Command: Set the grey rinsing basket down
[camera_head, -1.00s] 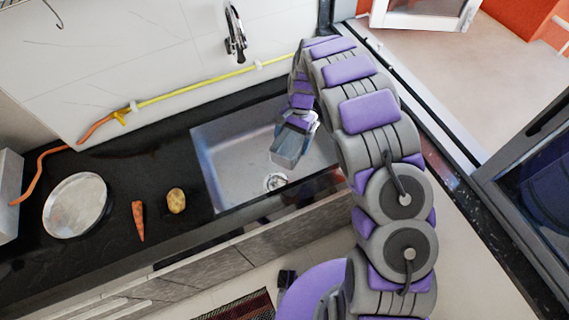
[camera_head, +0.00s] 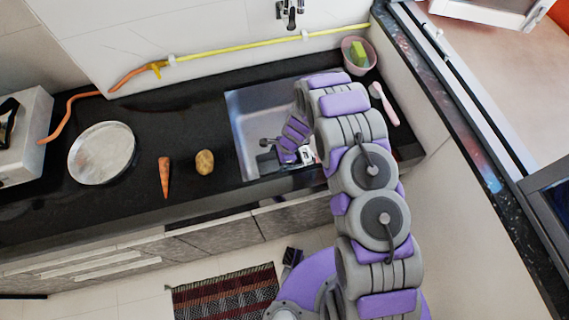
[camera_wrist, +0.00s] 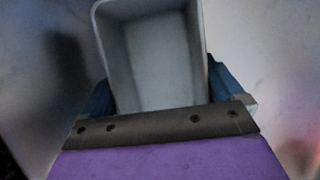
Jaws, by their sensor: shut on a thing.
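The grey rinsing basket (camera_wrist: 158,55) shows in the wrist view as an open, empty box with a pale rim. My gripper (camera_wrist: 157,78) is shut on it, with a blue finger at each side. In the head view my gripper (camera_head: 303,155) is low in the right part of the metal sink (camera_head: 246,112). There my own arm and wrist cover most of the basket. I cannot tell whether its base touches the sink floor.
A potato (camera_head: 204,162), a carrot (camera_head: 164,177) and a round metal plate (camera_head: 101,153) lie left of the sink. A pink bowl (camera_head: 357,61) with a green sponge and a pink brush (camera_head: 385,103) are to the right. A faucet (camera_head: 290,14) hangs behind.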

